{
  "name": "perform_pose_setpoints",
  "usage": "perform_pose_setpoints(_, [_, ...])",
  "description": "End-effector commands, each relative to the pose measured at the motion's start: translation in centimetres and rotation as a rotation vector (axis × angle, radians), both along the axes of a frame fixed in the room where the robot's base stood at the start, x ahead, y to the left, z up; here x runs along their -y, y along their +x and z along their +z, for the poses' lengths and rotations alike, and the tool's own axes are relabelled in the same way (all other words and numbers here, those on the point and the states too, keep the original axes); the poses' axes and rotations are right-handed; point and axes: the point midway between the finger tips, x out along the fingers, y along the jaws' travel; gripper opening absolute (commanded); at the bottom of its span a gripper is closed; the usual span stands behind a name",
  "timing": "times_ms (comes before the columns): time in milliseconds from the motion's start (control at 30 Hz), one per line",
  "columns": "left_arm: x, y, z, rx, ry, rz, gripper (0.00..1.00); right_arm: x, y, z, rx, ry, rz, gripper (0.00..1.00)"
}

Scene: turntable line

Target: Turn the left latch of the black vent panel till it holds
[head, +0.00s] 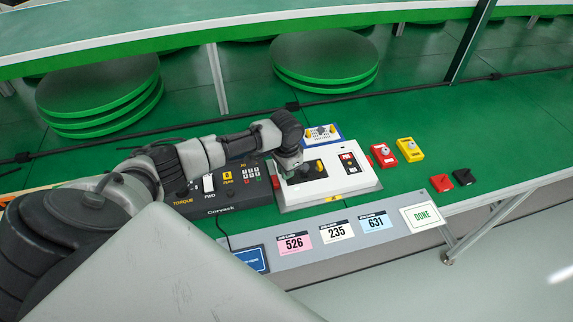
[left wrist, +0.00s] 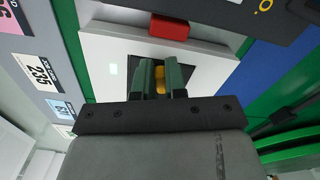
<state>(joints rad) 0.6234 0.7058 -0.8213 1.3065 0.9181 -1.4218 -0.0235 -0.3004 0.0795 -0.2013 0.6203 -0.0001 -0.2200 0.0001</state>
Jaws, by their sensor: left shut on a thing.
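The black vent panel (head: 315,166) is set in the top of a white unit on the green bench. In the left wrist view the panel (left wrist: 133,70) shows dark around my fingers. My left gripper (head: 288,163) reaches down over the panel's left side. In the left wrist view its two green fingers (left wrist: 165,82) are shut on the yellow left latch (left wrist: 159,80), which shows between them. The fingers and wrist hide most of the latch, so its exact angle cannot be told. My right gripper is in neither view.
The white unit (head: 345,190) has a small dark panel with a red label (head: 348,162) at its right. A black control box (head: 227,190) stands on the left, a blue-edged box (head: 322,134) behind.

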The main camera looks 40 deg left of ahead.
Motion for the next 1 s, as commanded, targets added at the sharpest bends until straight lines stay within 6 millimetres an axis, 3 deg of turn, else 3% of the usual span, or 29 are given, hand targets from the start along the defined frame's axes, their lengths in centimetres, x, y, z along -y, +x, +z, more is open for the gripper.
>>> perform_pose_setpoints(433, [-0.27,0.21,0.10,0.001,-0.002,-0.233,0.00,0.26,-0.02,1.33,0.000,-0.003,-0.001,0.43])
perform_pose_setpoints(1000, [-0.29,0.27,0.05,0.002,-0.001,-0.269,0.00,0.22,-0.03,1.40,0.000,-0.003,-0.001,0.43])
